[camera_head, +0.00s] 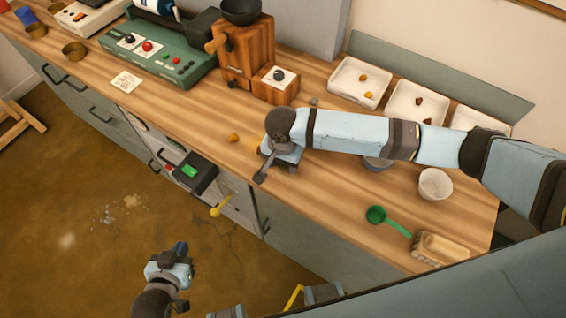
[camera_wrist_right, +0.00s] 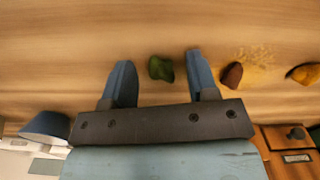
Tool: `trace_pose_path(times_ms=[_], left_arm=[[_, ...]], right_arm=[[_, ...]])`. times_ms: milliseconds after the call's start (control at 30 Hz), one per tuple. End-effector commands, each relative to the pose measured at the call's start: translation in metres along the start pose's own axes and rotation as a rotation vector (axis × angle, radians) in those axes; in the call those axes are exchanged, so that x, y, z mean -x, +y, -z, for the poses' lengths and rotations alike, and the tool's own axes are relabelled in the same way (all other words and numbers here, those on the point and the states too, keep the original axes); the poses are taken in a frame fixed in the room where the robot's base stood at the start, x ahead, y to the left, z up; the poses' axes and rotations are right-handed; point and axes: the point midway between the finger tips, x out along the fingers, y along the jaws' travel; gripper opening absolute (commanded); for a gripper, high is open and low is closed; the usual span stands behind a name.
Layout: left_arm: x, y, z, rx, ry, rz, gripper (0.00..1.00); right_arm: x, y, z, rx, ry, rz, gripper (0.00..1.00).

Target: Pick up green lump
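The green lump (camera_wrist_right: 161,68) is small and dark green and lies on the wooden table. The right gripper is open. In the head view this gripper (camera_head: 272,168) points down at the table near its front edge, and the green lump is hidden there. My left gripper (camera_head: 178,258) hangs low in front of the cabinets, away from the table; its fingers are too small to read.
A brown lump (camera_wrist_right: 232,75) and an orange lump (camera_wrist_right: 303,73) lie beside the right finger, with yellow powder around. White trays (camera_head: 359,82), a wooden grinder (camera_head: 245,55), a white cup (camera_head: 435,184) and a green scoop (camera_head: 377,214) stand on the table.

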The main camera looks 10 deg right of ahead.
Motion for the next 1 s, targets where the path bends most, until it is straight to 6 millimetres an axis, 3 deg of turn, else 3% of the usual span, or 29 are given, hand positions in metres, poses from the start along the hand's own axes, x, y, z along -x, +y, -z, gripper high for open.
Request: trace_pose_path(times_ms=[33, 200, 667, 867, 1000], left_arm=[[0.000, 0.000, 0.000, 0.000, 0.000, 0.000, 0.00], [0.000, 0.000, 0.000, 0.000, 0.000, 0.000, 0.00], [-0.001, 0.000, -0.002, 0.000, -0.003, 0.000, 0.00], [-0.001, 0.000, -0.003, 0.000, -0.004, 0.000, 0.00], [-0.001, 0.000, -0.003, 0.000, -0.004, 0.000, 0.00]], right_arm=[[0.000, 0.000, 0.000, 0.000, 0.000, 0.000, 0.42], [0.000, 0.000, 0.000, 0.000, 0.000, 0.000, 0.03], [0.010, 0.000, 0.000, 0.000, 0.000, 0.001, 0.02], [0.041, -0.001, 0.000, 0.000, 0.001, 0.003, 0.02], [0.076, -0.001, 0.000, 0.000, 0.001, 0.004, 0.02]])
